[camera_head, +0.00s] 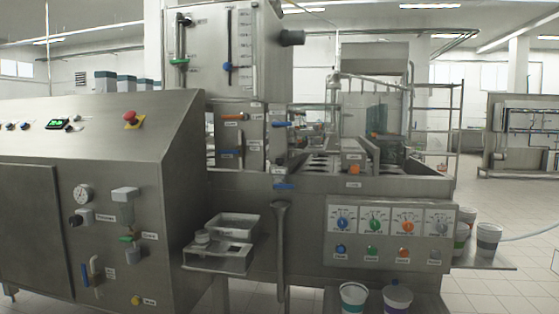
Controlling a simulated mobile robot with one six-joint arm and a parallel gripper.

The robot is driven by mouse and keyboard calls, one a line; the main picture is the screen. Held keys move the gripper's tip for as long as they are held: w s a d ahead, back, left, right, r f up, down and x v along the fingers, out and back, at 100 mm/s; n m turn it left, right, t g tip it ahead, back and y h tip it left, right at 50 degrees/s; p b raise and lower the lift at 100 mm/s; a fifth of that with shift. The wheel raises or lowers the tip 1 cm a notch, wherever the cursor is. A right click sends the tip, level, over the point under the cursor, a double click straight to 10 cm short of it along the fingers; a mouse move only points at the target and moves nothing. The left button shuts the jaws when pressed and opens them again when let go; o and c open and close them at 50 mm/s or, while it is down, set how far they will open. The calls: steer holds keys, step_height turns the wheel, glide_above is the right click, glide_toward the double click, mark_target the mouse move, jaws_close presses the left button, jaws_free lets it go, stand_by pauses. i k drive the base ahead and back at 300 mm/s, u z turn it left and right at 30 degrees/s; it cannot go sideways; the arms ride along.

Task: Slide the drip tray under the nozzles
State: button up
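A shallow rectangular metal tray (235,226), which may be the drip tray, sits on a small ledge at the front left of the filling machine (320,184). A metal plate with cut-outs (218,261) lies in front of it, with small round pieces (202,237) on its left. The nozzles cannot be clearly told; several fittings stand above the deck near a greenish clear cylinder (377,134). My gripper is not in view.
A sloped control cabinet (60,130) with a red button fills the left. A vertical lever (280,240) hangs down the machine front beside the dial panel (390,222). Two cups (353,297) stand below, and more (488,240) stand on a right shelf. Tiled floor (500,200) is open at right.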

mark_target(280, 171)
steer(key=u, duration=2)
steer(key=k, duration=0.8)
steer(key=z, duration=1.75)
steer(key=i, duration=1.15)
steer(key=z, duration=0.05)
